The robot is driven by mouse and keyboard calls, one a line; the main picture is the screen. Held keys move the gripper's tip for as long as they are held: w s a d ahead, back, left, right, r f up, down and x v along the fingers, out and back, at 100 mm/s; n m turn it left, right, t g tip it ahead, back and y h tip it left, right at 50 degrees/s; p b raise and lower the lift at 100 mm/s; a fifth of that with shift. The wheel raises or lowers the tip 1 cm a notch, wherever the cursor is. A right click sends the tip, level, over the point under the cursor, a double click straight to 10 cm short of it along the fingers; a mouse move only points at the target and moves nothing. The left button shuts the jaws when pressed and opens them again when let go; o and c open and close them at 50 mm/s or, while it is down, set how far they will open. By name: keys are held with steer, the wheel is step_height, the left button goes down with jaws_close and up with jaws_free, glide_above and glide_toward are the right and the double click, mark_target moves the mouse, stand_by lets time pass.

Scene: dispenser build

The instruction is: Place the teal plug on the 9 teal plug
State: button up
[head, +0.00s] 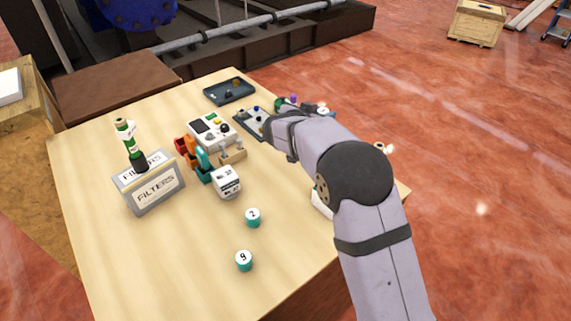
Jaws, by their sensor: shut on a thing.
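A teal plug with a 9 on its white top (243,260) stands upright on the near part of the wooden table (180,265). A second teal plug, its top marked with what looks like a 2 (252,217), stands apart from it, farther back and slightly right. My arm reaches from the lower right toward the back right of the table. My gripper's fingers and anything between them are hidden behind the arm. A small dark green round thing (280,102) shows just past the arm's end; I cannot tell what it is.
A grey FILTERS box (152,190) has a green bottle (126,135) standing at it. A white control box (210,130), red, orange and teal pieces, and a small white labelled box (227,182) stand mid-table. A dark tray (229,91) lies at the back. Around the 9 plug is clear.

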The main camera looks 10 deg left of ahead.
steer(key=s+a+r+n+y, duration=0.1)
steer(key=s+a+r+y, duration=0.15)
steer(key=a, duration=0.55)
steer(key=s+a+r+n+t+y+b, duration=0.1)
steer(key=s+a+n, duration=0.15)
steer(key=a, duration=0.45)
steer(key=s+a+r+n+y, duration=0.15)
steer(key=s+a, duration=0.25)
steer(key=a, duration=0.4)
steer(key=s+a+r+n+y+b, duration=0.1)
steer(key=s+a+r+n+y, duration=0.1)
steer(key=s+a, duration=0.6)
steer(key=s+a+r+n+y+b, duration=0.1)
steer(key=s+a+r+y, duration=0.2)
steer(key=s+a, duration=0.55)
steer(key=s+n, duration=0.1)
steer(key=s, duration=0.9)
steer(key=m+h, duration=0.8)
steer(key=h, duration=0.1)
glide_above(244, 257)
step_height(244, 257, down, 6)
steer(key=shift+g, duration=0.3)
steer(key=shift+f, duration=4.85)
